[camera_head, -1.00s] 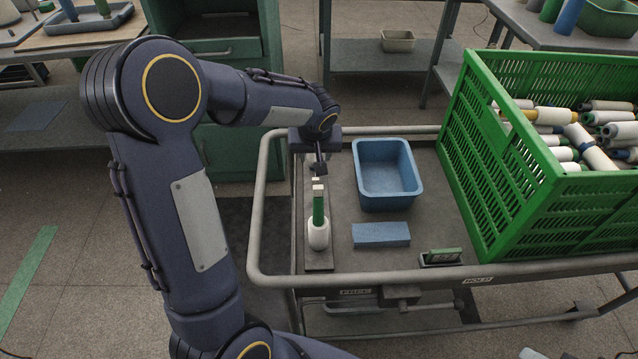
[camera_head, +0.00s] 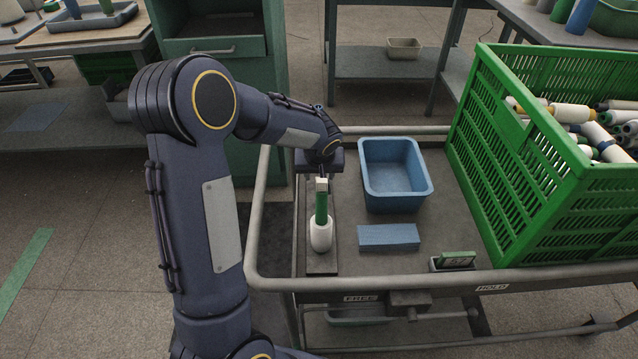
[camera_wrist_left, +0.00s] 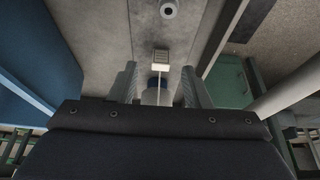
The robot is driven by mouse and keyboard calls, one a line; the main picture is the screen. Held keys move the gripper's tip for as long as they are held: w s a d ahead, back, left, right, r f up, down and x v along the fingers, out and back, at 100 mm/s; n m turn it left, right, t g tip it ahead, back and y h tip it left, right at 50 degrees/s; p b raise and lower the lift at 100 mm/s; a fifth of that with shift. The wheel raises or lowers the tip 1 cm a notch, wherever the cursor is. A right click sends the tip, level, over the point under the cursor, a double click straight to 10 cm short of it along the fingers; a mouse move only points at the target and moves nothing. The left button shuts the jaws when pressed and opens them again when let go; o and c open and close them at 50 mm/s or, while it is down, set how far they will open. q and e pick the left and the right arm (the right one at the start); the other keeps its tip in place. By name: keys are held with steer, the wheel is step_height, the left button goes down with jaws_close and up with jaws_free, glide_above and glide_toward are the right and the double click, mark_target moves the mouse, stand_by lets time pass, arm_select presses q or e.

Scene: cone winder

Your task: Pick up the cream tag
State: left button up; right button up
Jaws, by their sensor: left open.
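The cream tag (camera_wrist_left: 160,67) shows in the left wrist view as a small pale block between the fingertips of my left gripper (camera_wrist_left: 158,74), with a finger on each side and a gap to each. A thin pale line runs from it towards the palm, to a white and blue piece. In the head view my left gripper (camera_head: 322,174) is at the far end of the narrow dark board (camera_head: 322,262), jaws down. My right gripper is out of view.
A blue bin (camera_head: 396,200) stands right of the board, with a flat blue block (camera_head: 388,236) in front. A green crate (camera_head: 520,170) of bobbins fills the cart's right side. The cart's rail (camera_head: 256,215) runs along the left.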

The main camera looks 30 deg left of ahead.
arm_select(q)
steer(key=shift+w+a+f, duration=0.1)
steer(key=shift+w+f, duration=0.15)
steer(key=shift+f, duration=0.4)
steer(key=shift+c, duration=0.4)
steer(key=c, duration=0.7)
steer(key=shift+r, duration=0.1)
step_height(320, 180, up, 13)
steer(key=p, duration=0.5)
